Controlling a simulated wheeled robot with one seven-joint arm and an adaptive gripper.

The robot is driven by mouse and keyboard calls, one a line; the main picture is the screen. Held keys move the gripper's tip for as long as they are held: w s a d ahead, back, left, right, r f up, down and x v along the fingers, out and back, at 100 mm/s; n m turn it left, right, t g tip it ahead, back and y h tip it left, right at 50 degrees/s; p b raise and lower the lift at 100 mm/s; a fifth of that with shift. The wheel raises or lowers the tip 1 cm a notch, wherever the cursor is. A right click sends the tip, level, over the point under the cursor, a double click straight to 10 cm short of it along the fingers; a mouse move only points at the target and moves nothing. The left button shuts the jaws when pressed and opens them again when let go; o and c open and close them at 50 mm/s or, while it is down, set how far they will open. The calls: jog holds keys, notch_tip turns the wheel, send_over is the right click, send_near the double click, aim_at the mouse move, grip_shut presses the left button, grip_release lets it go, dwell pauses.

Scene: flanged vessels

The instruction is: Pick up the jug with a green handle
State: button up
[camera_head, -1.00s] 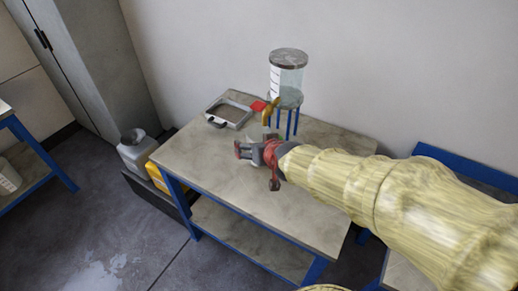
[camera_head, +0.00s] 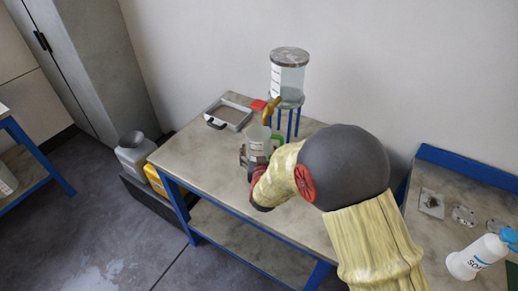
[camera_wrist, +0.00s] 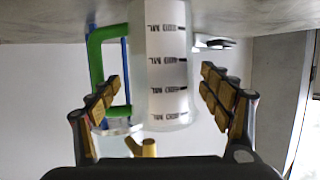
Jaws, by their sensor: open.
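The jug (camera_head: 257,137) is clear with measuring marks and stands on the table (camera_head: 190,155). Its green handle (camera_head: 277,142) is on its right side in the head view. In the wrist view, which looks upside down, the jug (camera_wrist: 165,60) is between the two fingers and the green handle (camera_wrist: 97,65) is on the left, near the left finger. My gripper (camera_wrist: 160,88) is open around the jug, with visible gaps on both sides. In the head view my gripper (camera_head: 256,160) is low at the jug, and the arm partly hides it.
A clear tank (camera_head: 289,72) on a blue-legged stand (camera_head: 290,122) is just behind the jug, with a yellow tap (camera_head: 271,109). The table's left front is clear.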

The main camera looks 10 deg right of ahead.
jog(key=b+x, duration=0.1)
jog(key=x, duration=0.3)
jog(key=shift+r, duration=0.1)
jog(key=shift+c, duration=0.9)
jog(key=c, duration=0.9)
jog(key=shift+c, duration=0.6)
jog(key=shift+r, duration=0.15)
